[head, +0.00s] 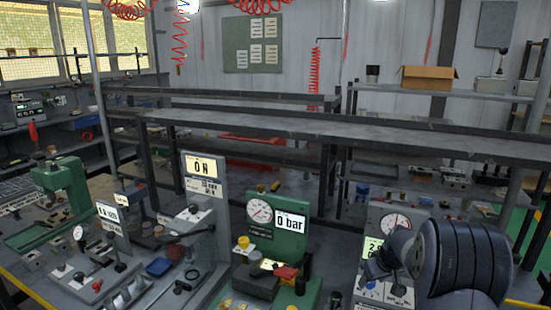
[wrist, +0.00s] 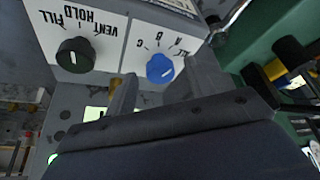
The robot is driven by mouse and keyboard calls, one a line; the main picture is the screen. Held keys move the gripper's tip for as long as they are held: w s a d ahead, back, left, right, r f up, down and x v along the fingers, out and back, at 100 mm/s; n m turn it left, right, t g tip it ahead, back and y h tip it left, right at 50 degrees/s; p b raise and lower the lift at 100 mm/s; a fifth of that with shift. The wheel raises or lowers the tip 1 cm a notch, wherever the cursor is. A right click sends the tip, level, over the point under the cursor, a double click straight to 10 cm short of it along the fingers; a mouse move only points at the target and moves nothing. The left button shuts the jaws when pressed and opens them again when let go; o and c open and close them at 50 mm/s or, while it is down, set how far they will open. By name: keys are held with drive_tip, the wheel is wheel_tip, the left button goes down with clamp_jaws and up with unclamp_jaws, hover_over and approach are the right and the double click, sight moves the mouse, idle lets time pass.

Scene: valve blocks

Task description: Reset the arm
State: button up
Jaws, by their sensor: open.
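My gripper (head: 386,276) is open and empty in the head view, in front of a grey valve panel (head: 376,215) with a gauge and a lit display at the lower right. The wrist view shows my gripper (wrist: 163,90) with its fingers apart. A blue knob (wrist: 160,68) marked A, B, C and ALL lies just beyond the fingertips, between them in the picture. I cannot tell whether they touch it. A black knob (wrist: 75,55) marked FILL, HOLD and VENT sits to its left. My arm hides part of the panel in the head view.
A green panel (head: 290,228) reading 0 bar stands left of my gripper. A grey panel (head: 205,180) with a lit display and a green press (head: 65,192) stand further left. Long grey shelves (head: 330,131) run behind. A cardboard box (head: 428,78) sits at the back right.

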drive_tip(key=shift+a+r+m+h+p, duration=0.15)
drive_tip(key=shift+m+h+p, duration=0.65)
drive_tip(key=shift+m+p, duration=1.25)
drive_tip(key=shift+a+m+h+p, duration=0.2)
drive_tip(key=shift+m+h+p, duration=0.3)
drive_tip(key=shift+m+p, duration=0.55)
drive_tip(key=s+a+f+b+v, duration=0.1)
drive_tip(key=s+b+v, duration=0.1)
drive_tip(key=v, duration=1.1)
drive_tip(key=shift+s+m, duration=0.3)
drive_tip(key=shift+s, duration=0.1)
drive_tip(key=shift+a, duration=0.1)
